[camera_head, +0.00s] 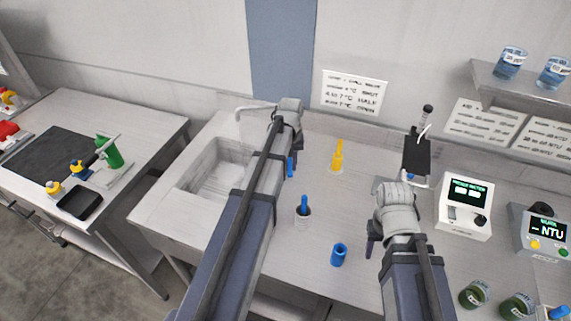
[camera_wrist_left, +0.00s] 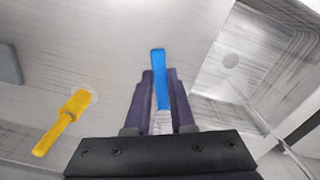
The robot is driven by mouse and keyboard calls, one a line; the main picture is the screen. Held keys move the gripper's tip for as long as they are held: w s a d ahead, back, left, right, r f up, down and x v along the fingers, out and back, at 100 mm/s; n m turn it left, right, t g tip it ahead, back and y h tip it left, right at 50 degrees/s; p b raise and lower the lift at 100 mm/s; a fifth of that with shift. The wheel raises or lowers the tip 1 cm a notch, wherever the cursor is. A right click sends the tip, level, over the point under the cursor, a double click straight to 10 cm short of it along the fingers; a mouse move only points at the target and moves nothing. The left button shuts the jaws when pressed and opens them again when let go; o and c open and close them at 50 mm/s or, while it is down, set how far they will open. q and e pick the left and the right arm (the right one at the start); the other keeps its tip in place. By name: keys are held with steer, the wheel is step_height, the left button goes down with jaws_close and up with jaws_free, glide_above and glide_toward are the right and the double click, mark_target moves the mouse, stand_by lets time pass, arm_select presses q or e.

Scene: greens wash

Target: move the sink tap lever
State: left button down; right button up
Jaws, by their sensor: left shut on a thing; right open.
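The blue tap lever (camera_wrist_left: 159,75) stands between the purple fingers of my left gripper (camera_wrist_left: 160,98) in the left wrist view. The fingers are shut on its lower part, and its top sticks out past them. In the head view, my left gripper (camera_head: 297,145) is at the right side of the sink (camera_head: 222,170), with a bit of the blue lever (camera_head: 290,167) showing beside my arm. The thin grey tap spout (camera_head: 252,108) shows behind the sink; the tap's base is hidden by my arm. My right gripper (camera_head: 374,238) is open and empty over the counter.
A yellow-handled thing (camera_head: 337,158) stands right of my left gripper. A blue-topped holder (camera_head: 303,208) and a blue cup (camera_head: 338,254) stand nearer. A white meter (camera_head: 465,207) and green beakers (camera_head: 475,294) are at the right. A side table (camera_head: 150,125) stands left.

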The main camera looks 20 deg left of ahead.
arm_select(q)
steer(key=shift+w+d+n, duration=0.4)
steer(key=shift+d+n, duration=0.2)
steer(key=shift+n, duration=0.6)
steer(key=c, duration=0.8)
jaws_free()
steer(key=shift+o, duration=0.2)
steer(key=shift+r, duration=0.1)
step_height(320, 180, up, 8)
steer(key=p, duration=0.7)
steer(key=shift+f+p, duration=0.2)
steer(key=shift+p, duration=0.2)
